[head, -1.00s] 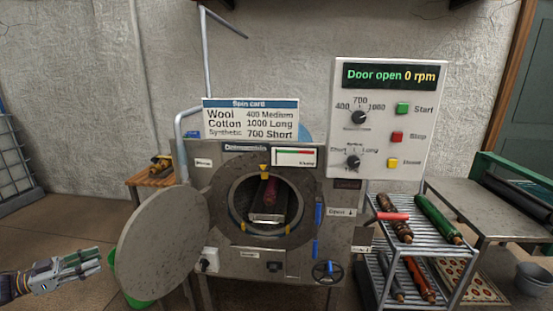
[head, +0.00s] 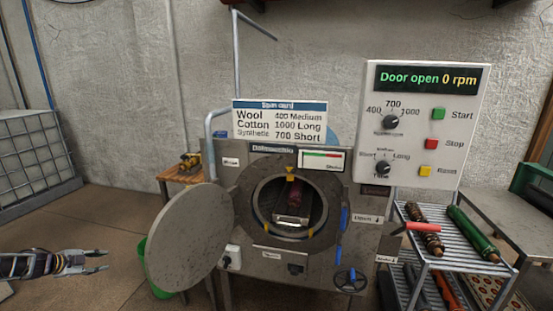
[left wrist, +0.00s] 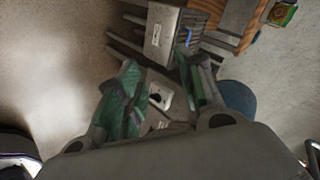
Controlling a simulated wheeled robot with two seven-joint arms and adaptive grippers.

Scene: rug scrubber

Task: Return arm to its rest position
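My left gripper (head: 104,261) is at the lower left of the head view, level and pointing right. Its two fingers are apart with nothing between them. In the left wrist view the fingers (left wrist: 161,88) also stand apart and empty, with machine parts and a wooden frame blurred beyond them. The gripper is left of the machine's round open door (head: 190,240), with a gap of floor between. My right gripper is in neither view.
The spin machine (head: 245,190) stands open with a dark red roll (head: 294,194) inside. A control panel (head: 475,110) reads "Door open 0 rpm". A rack (head: 436,238) holding rolls is at right. A green bucket (head: 143,272) sits behind the door.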

